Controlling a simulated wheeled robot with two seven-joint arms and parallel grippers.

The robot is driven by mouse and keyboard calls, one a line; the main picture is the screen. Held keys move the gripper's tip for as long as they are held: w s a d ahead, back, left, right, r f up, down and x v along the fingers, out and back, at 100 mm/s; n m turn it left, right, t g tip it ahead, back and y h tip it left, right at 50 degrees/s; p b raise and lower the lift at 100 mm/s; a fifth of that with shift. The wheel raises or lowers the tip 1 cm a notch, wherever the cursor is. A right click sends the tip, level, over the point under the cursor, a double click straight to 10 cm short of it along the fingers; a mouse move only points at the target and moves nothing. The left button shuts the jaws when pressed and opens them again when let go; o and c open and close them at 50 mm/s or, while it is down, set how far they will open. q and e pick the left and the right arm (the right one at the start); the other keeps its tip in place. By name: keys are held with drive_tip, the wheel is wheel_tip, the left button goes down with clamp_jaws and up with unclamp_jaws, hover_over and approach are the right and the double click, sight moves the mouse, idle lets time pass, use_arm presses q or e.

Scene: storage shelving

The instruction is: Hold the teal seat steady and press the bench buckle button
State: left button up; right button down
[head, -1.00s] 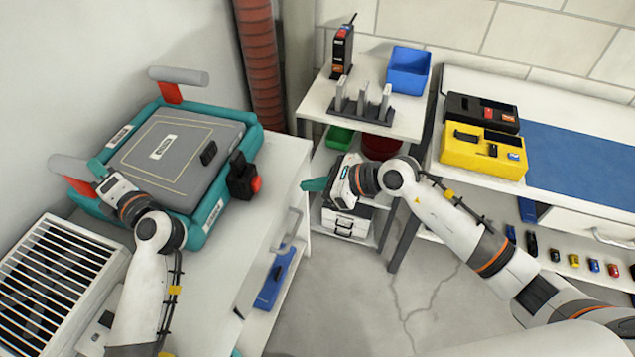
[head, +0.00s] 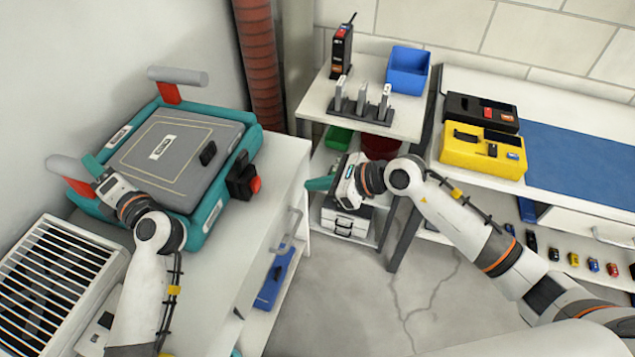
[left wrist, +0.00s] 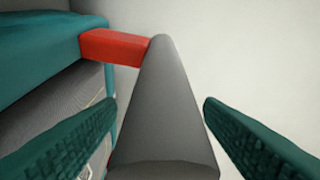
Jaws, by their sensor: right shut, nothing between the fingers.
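The teal seat (head: 215,222) with a grey cushion (head: 195,165) lies on the white bench at the left. Two grey bars on red brackets stick out from its left side. My left gripper (head: 90,164) is at the nearer bar (head: 68,168). In the left wrist view its open fingers (left wrist: 160,135) stand either side of that grey bar (left wrist: 160,110), with gaps showing. The black buckle (head: 238,172) with a red button (head: 256,184) stands at the seat's right side. My right gripper (head: 318,184) is shut and empty, right of the bench and apart from the buckle.
A white slatted grille box (head: 55,275) stands at the lower left. A side table (head: 320,97) holds a blue bin (head: 408,70) and a black rack with grey posts (head: 362,105). A yellow case (head: 484,150) lies on the right bench. Open floor separates the benches.

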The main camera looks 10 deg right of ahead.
use_arm(q)
drive_tip(key=v, duration=1.2)
drive_tip(key=shift+f, duration=0.15)
